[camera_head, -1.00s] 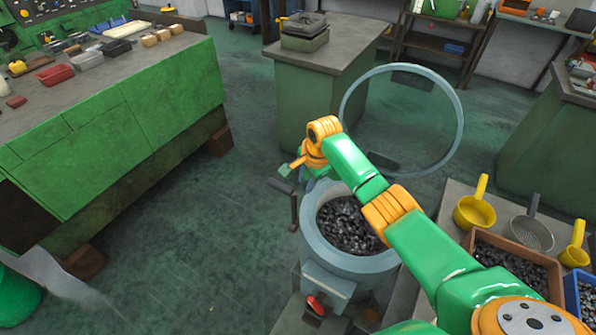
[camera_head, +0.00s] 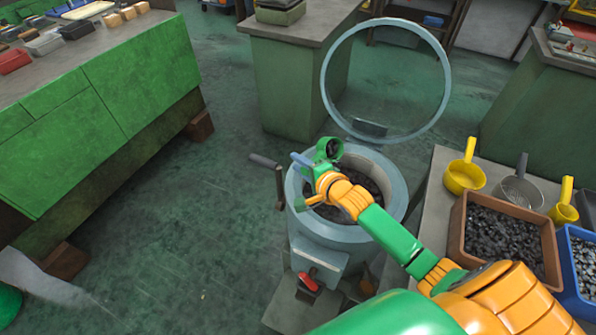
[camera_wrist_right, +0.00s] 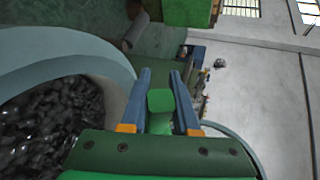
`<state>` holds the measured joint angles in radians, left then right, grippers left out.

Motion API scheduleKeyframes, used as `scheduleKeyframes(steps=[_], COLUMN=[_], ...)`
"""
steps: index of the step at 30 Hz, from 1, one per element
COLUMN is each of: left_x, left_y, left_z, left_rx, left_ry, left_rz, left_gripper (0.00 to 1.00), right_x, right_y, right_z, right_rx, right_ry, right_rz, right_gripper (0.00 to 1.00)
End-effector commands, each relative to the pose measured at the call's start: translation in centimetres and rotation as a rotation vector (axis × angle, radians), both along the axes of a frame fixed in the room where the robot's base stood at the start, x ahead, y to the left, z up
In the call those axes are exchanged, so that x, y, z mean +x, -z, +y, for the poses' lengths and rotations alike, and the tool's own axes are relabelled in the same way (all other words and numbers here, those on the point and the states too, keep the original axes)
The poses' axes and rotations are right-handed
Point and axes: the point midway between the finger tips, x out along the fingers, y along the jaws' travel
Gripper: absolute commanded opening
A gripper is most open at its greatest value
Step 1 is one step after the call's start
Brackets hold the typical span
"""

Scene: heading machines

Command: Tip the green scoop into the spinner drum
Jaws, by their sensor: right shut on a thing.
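My right gripper (camera_head: 305,172) is over the left rim of the spinner drum and is shut on the green scoop (camera_head: 324,147). The scoop's bowl is tilted, with its dark inside facing the head camera, above the drum's far-left rim. In the right wrist view the green handle (camera_wrist_right: 160,102) sits between the two blue fingers. The spinner drum (camera_head: 398,192) is a round grey-blue tub with dark, shiny pieces (camera_wrist_right: 45,128) inside. My right arm hides part of its opening. My left gripper is out of view.
The drum's ring-shaped lid (camera_head: 447,95) stands raised behind it. A dark handle (camera_head: 265,161) sticks out at its left. On the right bench are a yellow scoop (camera_head: 465,172), a grey strainer (camera_head: 522,188), a brown bin (camera_head: 458,240) and a blue bin (camera_head: 566,275). Open floor lies left.

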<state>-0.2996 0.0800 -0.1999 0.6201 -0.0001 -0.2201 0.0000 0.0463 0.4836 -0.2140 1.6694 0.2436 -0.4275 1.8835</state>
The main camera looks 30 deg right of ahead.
Motion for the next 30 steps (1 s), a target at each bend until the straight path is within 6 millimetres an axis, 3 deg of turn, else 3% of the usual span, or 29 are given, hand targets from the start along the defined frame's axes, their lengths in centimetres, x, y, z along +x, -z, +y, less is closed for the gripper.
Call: scheduleKeyframes(steps=[1, 18, 24, 30], left_x=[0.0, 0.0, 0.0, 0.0], left_y=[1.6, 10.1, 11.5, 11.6], left_z=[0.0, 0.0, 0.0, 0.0], left_rx=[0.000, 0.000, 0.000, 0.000], left_ry=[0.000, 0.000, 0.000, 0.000], left_rz=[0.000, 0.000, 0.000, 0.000], left_gripper=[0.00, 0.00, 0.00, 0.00], right_x=[-0.2, -1.4, -1.7, -1.7], right_y=[1.1, 1.8, 1.6, 1.3], right_z=[0.0, -0.3, -0.3, -0.3], right_rx=[0.009, 0.071, 0.084, 0.086], right_ry=[0.001, 0.001, 0.001, 0.001], right_rz=[-0.039, -0.423, -0.490, -0.506], right_gripper=[0.00, 0.00, 0.00, 0.00])
